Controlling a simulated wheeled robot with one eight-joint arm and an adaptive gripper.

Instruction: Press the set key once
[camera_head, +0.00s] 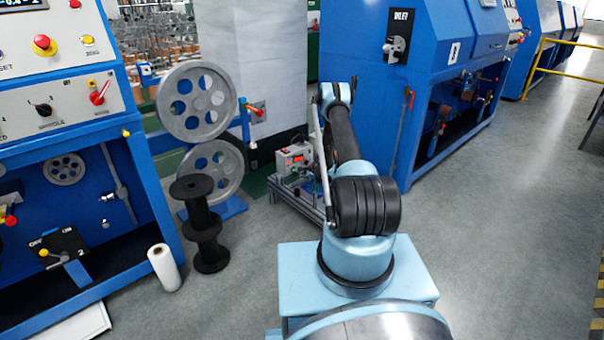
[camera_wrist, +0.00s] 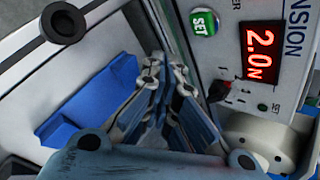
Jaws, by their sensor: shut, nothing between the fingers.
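My gripper (camera_wrist: 167,72) is shut and empty. Its fingertips appear below and left of the green button in the picture; no contact shows, and I cannot judge the depth gap. In the head view the small grey tension box (camera_head: 294,157) with a red display stands past my arm. My gripper is not clearly visible there.
A blue block (camera_wrist: 88,98) lies left of the fingers. In the head view, grey pulleys (camera_head: 197,101), a black spool (camera_head: 203,222) and blue machines (camera_head: 425,70) surround the box. The right floor is clear.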

